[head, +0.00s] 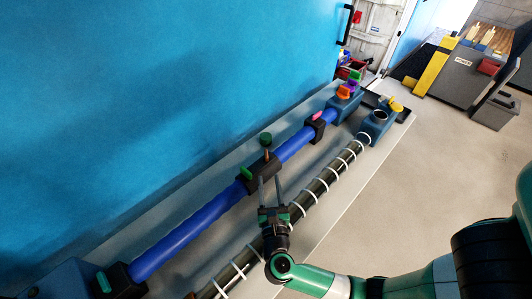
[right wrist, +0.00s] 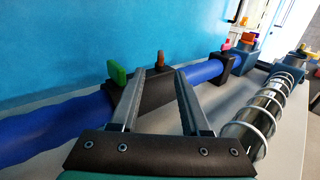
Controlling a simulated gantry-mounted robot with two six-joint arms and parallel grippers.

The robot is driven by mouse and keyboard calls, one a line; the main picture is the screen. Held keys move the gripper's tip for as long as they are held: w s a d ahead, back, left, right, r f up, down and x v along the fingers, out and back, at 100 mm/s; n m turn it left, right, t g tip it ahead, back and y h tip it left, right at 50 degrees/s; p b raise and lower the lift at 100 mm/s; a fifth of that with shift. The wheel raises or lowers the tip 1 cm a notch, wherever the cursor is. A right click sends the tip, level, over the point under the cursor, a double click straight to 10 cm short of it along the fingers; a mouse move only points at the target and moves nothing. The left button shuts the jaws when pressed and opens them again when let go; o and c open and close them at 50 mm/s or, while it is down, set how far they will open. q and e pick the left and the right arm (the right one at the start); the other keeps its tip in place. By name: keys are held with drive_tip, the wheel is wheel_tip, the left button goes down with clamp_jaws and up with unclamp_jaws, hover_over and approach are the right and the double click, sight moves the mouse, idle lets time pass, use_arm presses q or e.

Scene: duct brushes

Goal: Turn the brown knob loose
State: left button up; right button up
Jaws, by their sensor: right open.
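A small brown knob (right wrist: 160,59) stands upright on top of a black block (right wrist: 155,90) on the blue duct in the right wrist view. In the head view, a dark green round top with a brownish stem (head: 267,154) shows on that block; I cannot tell how they join. My right gripper (head: 270,177) is open and empty, its two fingers pointing at the block. In the right wrist view, the knob shows beyond and between the fingertips (right wrist: 159,80), apart from them. A green knob (right wrist: 118,73) sits left of the brown one. My left gripper is not in view.
The blue duct (head: 195,229) runs along the table beside a blue wall. A dark tube with white rings (head: 322,181) lies parallel, close to my right gripper. A pink piece (head: 317,115) and several coloured pieces sit at the far end. Open floor lies to the right.

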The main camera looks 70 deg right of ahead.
sight(267, 159)
drive_tip(key=b+x, duration=0.1)
drive_tip(key=x, duration=1)
drive_tip(key=shift+w+d, duration=0.1)
drive_tip(key=shift+d, duration=0.25)
drive_tip(key=shift+c, duration=0.2)
clamp_jaws()
